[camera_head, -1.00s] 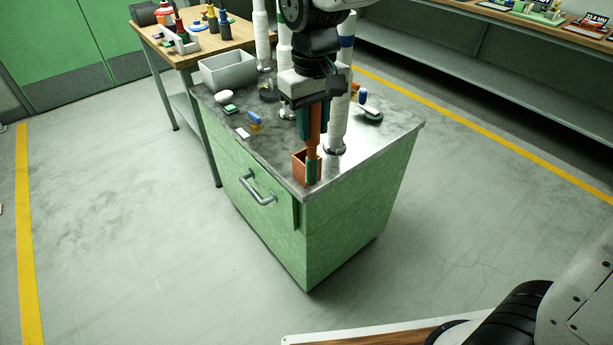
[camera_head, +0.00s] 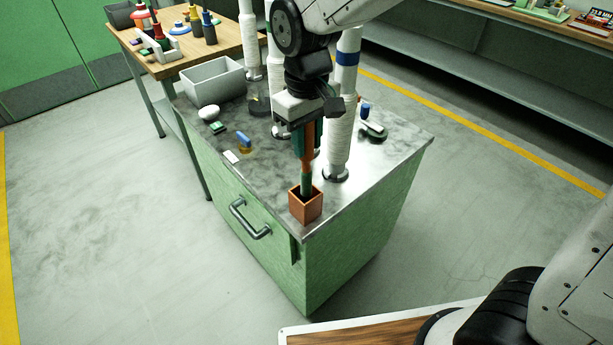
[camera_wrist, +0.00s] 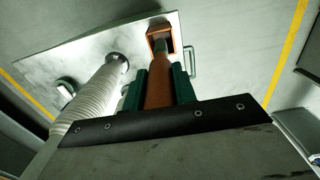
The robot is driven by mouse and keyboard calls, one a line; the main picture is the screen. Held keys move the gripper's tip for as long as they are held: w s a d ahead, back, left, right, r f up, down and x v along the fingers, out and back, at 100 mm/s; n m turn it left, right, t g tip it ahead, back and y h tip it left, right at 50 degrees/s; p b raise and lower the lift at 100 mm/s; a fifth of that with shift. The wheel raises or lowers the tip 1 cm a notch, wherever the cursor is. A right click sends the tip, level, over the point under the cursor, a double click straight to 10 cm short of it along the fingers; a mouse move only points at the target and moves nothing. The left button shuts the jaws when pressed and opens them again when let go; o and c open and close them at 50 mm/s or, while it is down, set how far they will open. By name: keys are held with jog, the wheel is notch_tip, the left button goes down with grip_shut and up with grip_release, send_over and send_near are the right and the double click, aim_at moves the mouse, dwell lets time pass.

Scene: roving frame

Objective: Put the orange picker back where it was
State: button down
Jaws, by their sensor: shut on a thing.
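My gripper (camera_head: 305,153) is shut on the orange picker (camera_head: 308,140) and holds it upright over the near corner of the cabinet top. The picker also shows in the wrist view (camera_wrist: 158,92), between my green fingers (camera_wrist: 162,88). Its narrow greenish lower end reaches the mouth of a small square orange-brown box (camera_head: 306,208). The box also shows in the wrist view (camera_wrist: 174,38). The tip looks within the rim; how deep it sits I cannot tell. My fingers hide part of the picker's shaft.
The box stands close to the edge of the green cabinet's metal top (camera_head: 270,185). A white wrapped post (camera_head: 341,125) rises close to the right of my gripper. A grey bin (camera_head: 212,82), a blue-topped item (camera_head: 244,139) and a white card (camera_head: 232,157) lie to the left.

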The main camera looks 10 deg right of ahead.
aim_at(306, 165)
jog(key=shift+a+f, duration=0.1)
jog(key=shift+f, duration=3.25)
jog(key=c, duration=1.1)
grip_release()
jog(key=shift+f, duration=0.1)
notch_tip(306, 165, up, 12)
jog(key=shift+r, duration=0.15)
jog(key=s+d+r+m, duration=0.35)
jog(key=s+d, duration=0.35)
jog(key=d, duration=0.5)
jog(key=s+d+m, duration=0.1)
jog(key=s+d, duration=0.2)
jog(key=s, duration=0.1)
jog(key=s+d+m+t, duration=0.1)
jog(key=s+d, duration=0.1)
jog(key=s, duration=0.2)
jog(key=s+d+m, duration=0.1)
jog(key=s+d, duration=0.2)
jog(key=s, duration=0.1)
jog(key=shift+s+d+f, duration=0.15)
jog(key=shift+d+f, duration=0.2)
jog(key=shift+f, duration=0.05)
